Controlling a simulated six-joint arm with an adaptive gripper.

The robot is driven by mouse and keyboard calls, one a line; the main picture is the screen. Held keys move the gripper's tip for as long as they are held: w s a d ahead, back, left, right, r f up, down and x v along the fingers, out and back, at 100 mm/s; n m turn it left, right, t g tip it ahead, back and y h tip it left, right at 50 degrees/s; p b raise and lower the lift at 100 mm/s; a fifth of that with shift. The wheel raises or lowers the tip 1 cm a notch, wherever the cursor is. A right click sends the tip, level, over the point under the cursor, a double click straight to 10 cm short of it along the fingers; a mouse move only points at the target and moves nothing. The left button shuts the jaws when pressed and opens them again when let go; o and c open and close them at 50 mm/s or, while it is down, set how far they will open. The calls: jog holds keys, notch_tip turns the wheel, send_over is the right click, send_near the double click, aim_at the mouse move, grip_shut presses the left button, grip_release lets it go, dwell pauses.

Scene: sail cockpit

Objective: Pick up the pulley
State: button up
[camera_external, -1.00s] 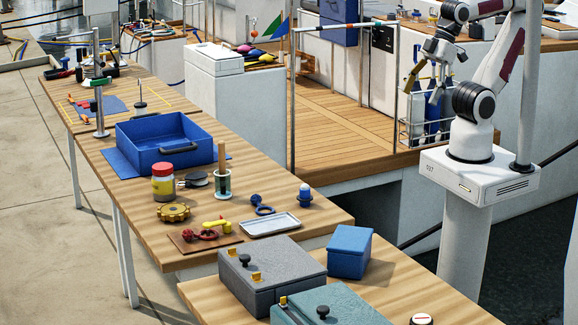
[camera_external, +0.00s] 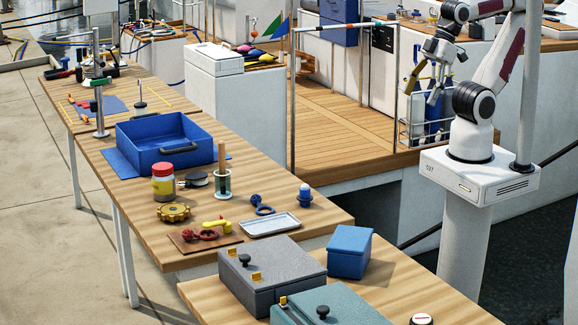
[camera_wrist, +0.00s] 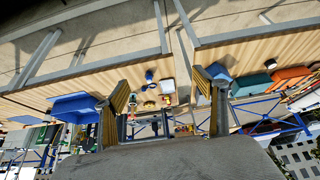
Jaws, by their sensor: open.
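No pulley is clear beyond doubt. A small dark round disc-like piece (camera_external: 196,180) lies on the wooden table beside the blue tray and may be it. A blue piece with a ring (camera_external: 262,205) lies nearer the table's right edge.
Around them stand a blue tray (camera_external: 124,148), a red-lidded jar (camera_external: 163,187), a green cup with a wooden stick (camera_external: 222,183), a yellow wheel (camera_external: 173,212), a metal tray (camera_external: 270,226) and a blue-based bottle (camera_external: 305,196). Grey (camera_external: 268,280) and blue (camera_external: 350,252) boxes stand in front.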

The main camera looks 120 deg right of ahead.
jog(key=shift+w, duration=0.1)
jog(key=shift+c, duration=0.2)
jog(key=w+d+r+n+t+h, duration=0.1)
jog(key=w+d+r+n+t, duration=0.1)
jog(key=w+d+n, duration=0.8)
jog(key=w+d+r+n+t+h, duration=0.15)
jog(key=w+d, duration=0.45)
jog(key=w, duration=0.9)
jog(key=w+d+r+n+t+h, duration=0.1)
jog(key=w+d+n+t+h, duration=0.1)
jog(key=w+d+n, duration=0.8)
jog(key=w+d+f+n+t+y, duration=0.2)
jog(key=w+d+f+n, duration=0.5)
jog(key=w+f, duration=0.55)
jog(key=d+f+n+y, duration=0.1)
jog(key=f+n, duration=0.2)
jog(key=f, duration=0.2)
jog(key=d+f+n+y, duration=0.2)
jog(key=f+n, duration=0.1)
jog(key=f, duration=0.2)
jog(key=d+f+n+y, duration=0.1)
jog(key=f+n, duration=0.2)
jog(key=f, duration=0.3)
jog(key=shift+w+d, duration=0.2)
jog(key=shift+s+f+y, duration=0.15)
jog(key=shift+f+y, duration=0.2)
